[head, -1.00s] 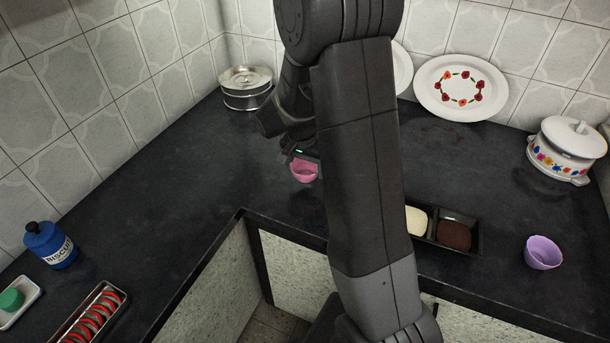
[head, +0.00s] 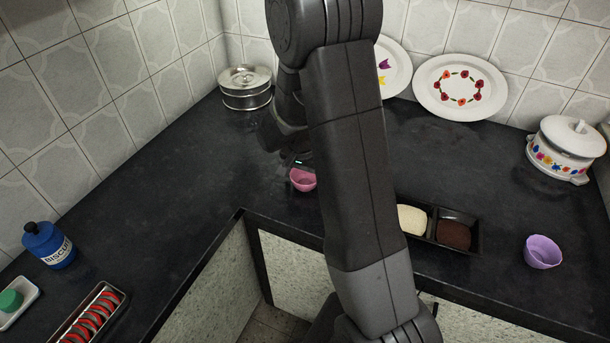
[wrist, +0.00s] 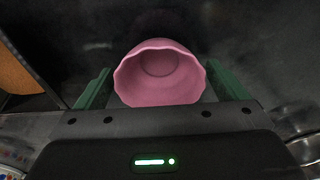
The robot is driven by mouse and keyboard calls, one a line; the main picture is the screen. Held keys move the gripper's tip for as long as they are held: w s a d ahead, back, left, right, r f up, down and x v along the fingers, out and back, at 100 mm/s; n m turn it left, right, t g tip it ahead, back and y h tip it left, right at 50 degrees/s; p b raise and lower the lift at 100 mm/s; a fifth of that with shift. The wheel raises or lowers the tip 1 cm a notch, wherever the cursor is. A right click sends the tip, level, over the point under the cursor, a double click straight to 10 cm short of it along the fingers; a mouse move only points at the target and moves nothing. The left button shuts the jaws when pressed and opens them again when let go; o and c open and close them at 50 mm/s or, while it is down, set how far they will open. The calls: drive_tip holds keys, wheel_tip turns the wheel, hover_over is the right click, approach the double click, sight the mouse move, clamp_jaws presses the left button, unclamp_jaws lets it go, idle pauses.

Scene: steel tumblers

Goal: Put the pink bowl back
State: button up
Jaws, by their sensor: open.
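The pink bowl (head: 303,181) stands upright on the dark counter, left of my arm in the head view and partly hidden by it. In the wrist view the pink bowl (wrist: 160,75) lies between the two green fingers of my gripper (wrist: 160,88). The fingers are open, one on each side of the bowl, with a small gap visible. In the head view my gripper (head: 300,165) is just above and behind the bowl, its fingertips mostly hidden.
A purple bowl (head: 542,252) and a dark tray (head: 473,245) with white and brown contents are to the right. Decorated plates (head: 461,87) lean on the wall. A lidded pot (head: 566,149) and steel tins (head: 246,88) stand at the back.

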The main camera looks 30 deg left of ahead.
drive_tip(key=shift+r, duration=0.15)
wheel_tip(320, 180, up, 12)
drive_tip(key=s, duration=0.1)
drive_tip(key=shift+s, duration=0.4)
drive_tip(key=shift+d, duration=0.1)
drive_tip(key=shift+w+f, duration=0.3)
drive_tip(key=shift+f, duration=1.55)
drive_tip(key=shift+w+f, duration=0.35)
drive_tip(key=shift+f, duration=1.45)
drive_tip(key=shift+w+f, duration=0.3)
drive_tip(key=shift+f, duration=1.55)
